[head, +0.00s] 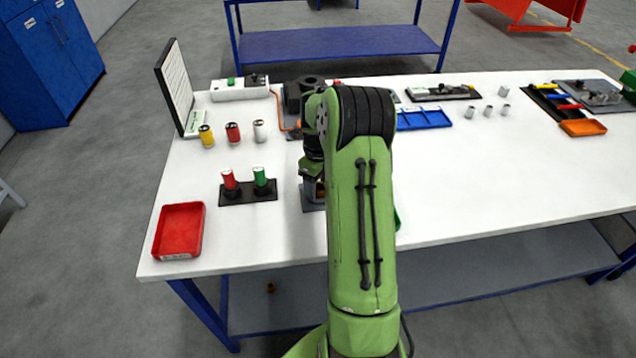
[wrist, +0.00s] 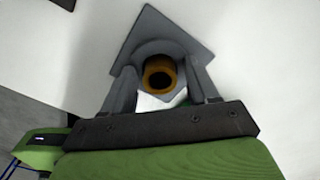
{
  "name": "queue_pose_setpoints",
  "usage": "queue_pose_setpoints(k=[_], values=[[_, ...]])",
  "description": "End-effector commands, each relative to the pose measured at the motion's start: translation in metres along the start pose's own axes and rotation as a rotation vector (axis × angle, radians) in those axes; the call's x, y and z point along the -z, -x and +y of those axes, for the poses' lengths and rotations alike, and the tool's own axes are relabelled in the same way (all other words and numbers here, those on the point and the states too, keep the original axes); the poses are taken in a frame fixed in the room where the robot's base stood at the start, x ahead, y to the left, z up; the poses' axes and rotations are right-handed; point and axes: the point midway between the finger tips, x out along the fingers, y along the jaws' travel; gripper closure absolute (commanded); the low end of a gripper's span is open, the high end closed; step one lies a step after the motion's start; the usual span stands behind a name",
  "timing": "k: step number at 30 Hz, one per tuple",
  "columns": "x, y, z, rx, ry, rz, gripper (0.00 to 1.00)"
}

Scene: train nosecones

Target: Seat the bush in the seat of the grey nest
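The bush (wrist: 160,75) is a brass-coloured ring with a dark bore, seen from above in the wrist view. It is at the round seat of the grey nest (wrist: 146,27), a square plate with a raised round collar. How deep the bush sits cannot be told. My gripper (wrist: 160,68) has one finger on each side of the bush, with a visible gap on both sides, so it looks open.
A black holder (head: 248,197) with red and green cylinders stands left of the nest. A red tray (head: 180,230) lies at the front-left corner. Several cans (head: 233,132) stand behind, and a blue tray (head: 424,116) lies to the right. The table's right front is clear.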

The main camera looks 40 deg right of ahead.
Motion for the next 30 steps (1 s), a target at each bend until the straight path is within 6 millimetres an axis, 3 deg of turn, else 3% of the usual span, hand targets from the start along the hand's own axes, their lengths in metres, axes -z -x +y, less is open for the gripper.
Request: queue_pose_setpoints(k=[11, 22, 30], values=[[0.000, 0.005, 0.001, -0.003, 0.002, 0.001, 0.39], [-0.001, 0.098, 0.000, 0.002, 0.001, -0.003, 0.39], [-0.002, 0.132, 0.008, 0.012, 0.063, -0.004, 0.39]])
